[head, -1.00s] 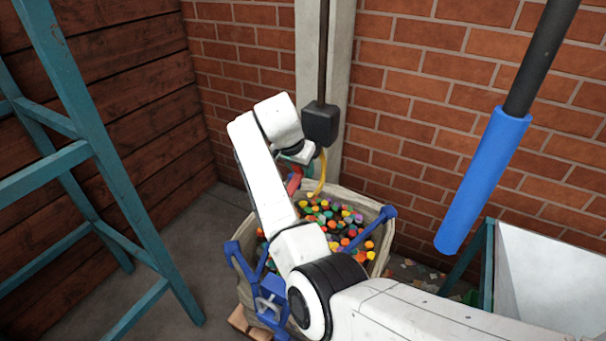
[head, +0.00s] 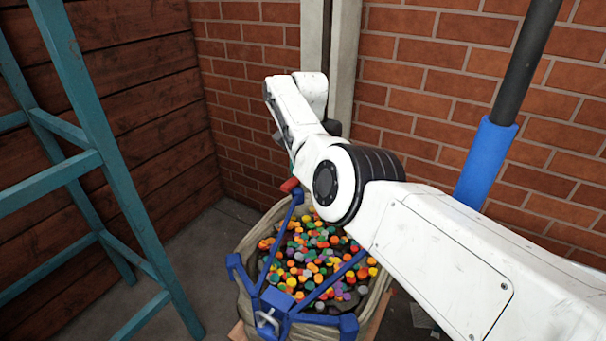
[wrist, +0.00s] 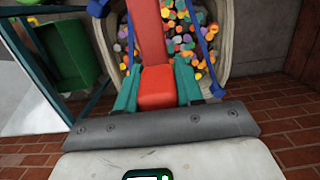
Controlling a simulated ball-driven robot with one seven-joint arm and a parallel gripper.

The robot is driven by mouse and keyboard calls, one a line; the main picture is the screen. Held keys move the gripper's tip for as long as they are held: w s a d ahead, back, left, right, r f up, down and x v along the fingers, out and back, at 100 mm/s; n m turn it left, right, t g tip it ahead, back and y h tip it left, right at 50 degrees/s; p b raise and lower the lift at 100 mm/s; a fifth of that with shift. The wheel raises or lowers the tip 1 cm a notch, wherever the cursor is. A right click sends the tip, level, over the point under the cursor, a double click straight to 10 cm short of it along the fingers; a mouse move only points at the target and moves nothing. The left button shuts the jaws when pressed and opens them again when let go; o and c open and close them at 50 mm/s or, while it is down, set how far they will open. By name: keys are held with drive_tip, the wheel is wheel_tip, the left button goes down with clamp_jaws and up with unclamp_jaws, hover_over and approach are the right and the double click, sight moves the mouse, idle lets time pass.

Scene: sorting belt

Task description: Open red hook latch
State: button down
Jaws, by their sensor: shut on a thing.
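The red latch (wrist: 150,40) is a long red bar in the wrist view, running up from between my fingers across the bag. My gripper (wrist: 157,88) has its teal fingers closed on the near, block-like end of this bar. In the head view a short piece of the red latch (head: 290,185) shows above the bag's back left edge. There my gripper is mostly hidden behind my arm. The hook end of the latch and what it catches on cannot be made out.
A bag of colourful pieces (head: 245,245) hangs below, with blue straps (head: 285,235). A teal ladder-like frame (head: 75,170) stands left. A black pole with a blue sleeve (head: 485,165) is at right. A green bin (wrist: 70,55) shows in the wrist view. Brick wall lies behind.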

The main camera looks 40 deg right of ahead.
idle(0.6)
drive_tip(key=c, duration=0.8)
unclamp_jaws()
drive_tip(key=shift+d, duration=0.1)
drive_tip(key=r, duration=0.5)
drive_tip(key=d+r+b, duration=0.1)
drive_tip(key=r, duration=0.2)
drive_tip(key=shift+w+d+r, duration=0.1)
drive_tip(key=shift+w+r, duration=0.1)
drive_tip(key=shift+r, duration=0.15)
drive_tip(key=shift+w+d+r+p, duration=0.1)
drive_tip(key=shift+d+r+p, duration=0.05)
drive_tip(key=shift+r+p, duration=1)
drive_tip(key=shift+f, duration=0.2)
